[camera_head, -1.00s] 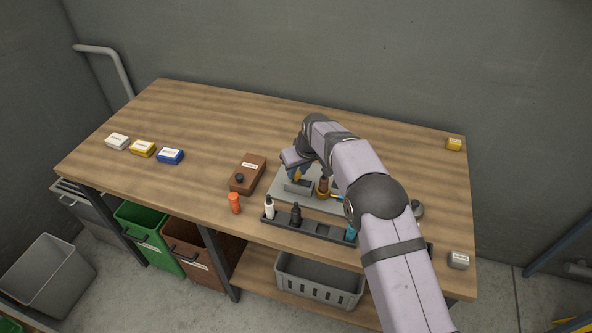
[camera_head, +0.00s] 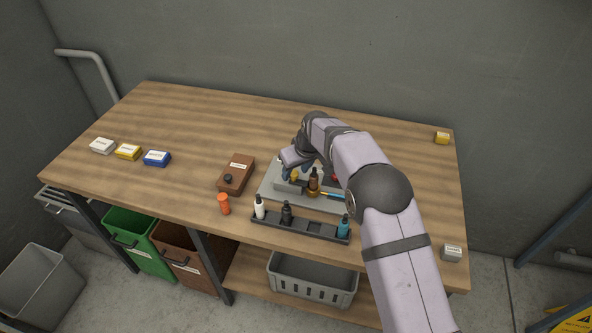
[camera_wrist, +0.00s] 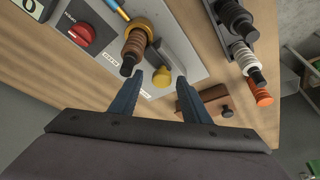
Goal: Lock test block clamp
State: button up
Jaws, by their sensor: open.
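The test block is a small grey block (camera_wrist: 172,50) on a light grey plate (camera_wrist: 190,25), which also shows on the bench in the head view (camera_head: 267,195). A yellow knob (camera_wrist: 161,76) stands at the block's near end. My gripper (camera_wrist: 159,78) is open, with one dark blue finger on each side of the yellow knob; I cannot tell whether either touches it. In the head view my gripper (camera_head: 290,173) is over the plate and partly hides the block.
A red button (camera_wrist: 81,34) is on the plate. A black rack (camera_head: 298,228) with several bottles lies along the bench front. A brown box (camera_head: 237,175) and an orange cylinder (camera_head: 224,204) stand left of the plate. The bench's back left is clear.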

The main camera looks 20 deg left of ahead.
jog(key=b+v, duration=0.3)
jog(key=v, duration=0.4)
dwell(0.3)
jog(key=shift+d+r, duration=0.1)
jog(key=s+d+m+h, duration=0.1)
jog(key=s+d+m, duration=0.1)
jog(key=s+d, duration=0.35)
jog(key=s+d+f+m+g, duration=0.1)
jog(key=s+d, duration=0.2)
jog(key=d, duration=0.6)
jog(key=s+d+m+h, duration=0.1)
jog(key=s+d+m, duration=0.1)
jog(key=s+d, duration=0.35)
jog(key=s+d+f+m+g, duration=0.1)
jog(key=s+d+f+m, duration=0.1)
jog(key=s+d, duration=0.4)
jog(key=s+d+f+m+g+h, duration=0.1)
jog(key=s+d+f+m, duration=0.1)
jog(key=s+d, duration=0.4)
jog(key=s, duration=0.5)
jog(key=shift+s+f, duration=0.35)
jog(key=shift+a, duration=0.1)
